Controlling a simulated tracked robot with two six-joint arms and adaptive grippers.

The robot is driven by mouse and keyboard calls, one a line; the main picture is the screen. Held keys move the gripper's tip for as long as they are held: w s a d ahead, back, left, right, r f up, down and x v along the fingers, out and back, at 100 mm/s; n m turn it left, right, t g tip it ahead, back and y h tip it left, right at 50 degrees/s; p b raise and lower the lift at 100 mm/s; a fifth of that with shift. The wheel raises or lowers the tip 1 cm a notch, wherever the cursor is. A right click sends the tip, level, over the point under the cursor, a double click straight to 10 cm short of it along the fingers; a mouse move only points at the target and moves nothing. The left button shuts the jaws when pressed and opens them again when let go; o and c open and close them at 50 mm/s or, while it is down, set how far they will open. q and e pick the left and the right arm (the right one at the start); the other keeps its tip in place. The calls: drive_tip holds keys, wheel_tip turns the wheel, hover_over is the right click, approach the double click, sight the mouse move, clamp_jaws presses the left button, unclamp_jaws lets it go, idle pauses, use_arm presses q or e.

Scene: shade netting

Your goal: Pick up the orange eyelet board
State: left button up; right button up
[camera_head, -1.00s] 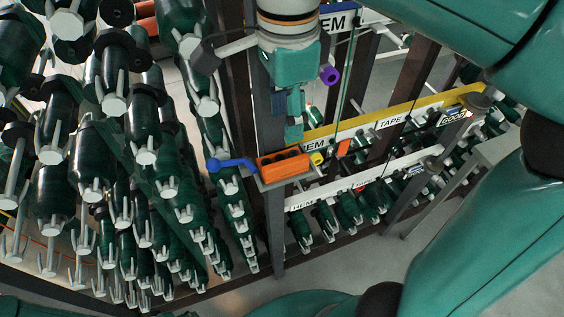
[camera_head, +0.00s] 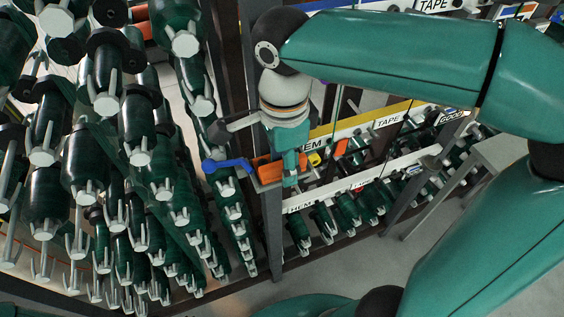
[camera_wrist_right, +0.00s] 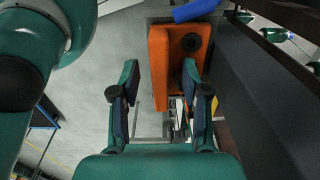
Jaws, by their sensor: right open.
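The orange eyelet board (camera_head: 263,172) sits on a small grey bracket shelf on a dark upright post, partly hidden by my right gripper. In the right wrist view it is an orange block (camera_wrist_right: 158,70) with a dark round hole. My right gripper (camera_head: 291,172) reaches down over the board's right part in the head view. In the wrist view its two fingers (camera_wrist_right: 161,72) are apart, with the board seen between and just beyond the tips. The right finger overlaps the board in the picture; I cannot tell whether it touches. My left gripper is not in view.
A blue handle-like thing (camera_head: 226,163) is at the board's left, and a small yellow thing (camera_head: 314,159) at its right. Rows of dark green rolls on hooks (camera_head: 140,160) fill the left. Labelled rails (camera_head: 350,183) run behind to the right. Grey floor shows lower right.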

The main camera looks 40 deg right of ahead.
drive_tip(key=shift+c, duration=0.2)
clamp_jaws()
drive_tip(key=shift+r, duration=0.15)
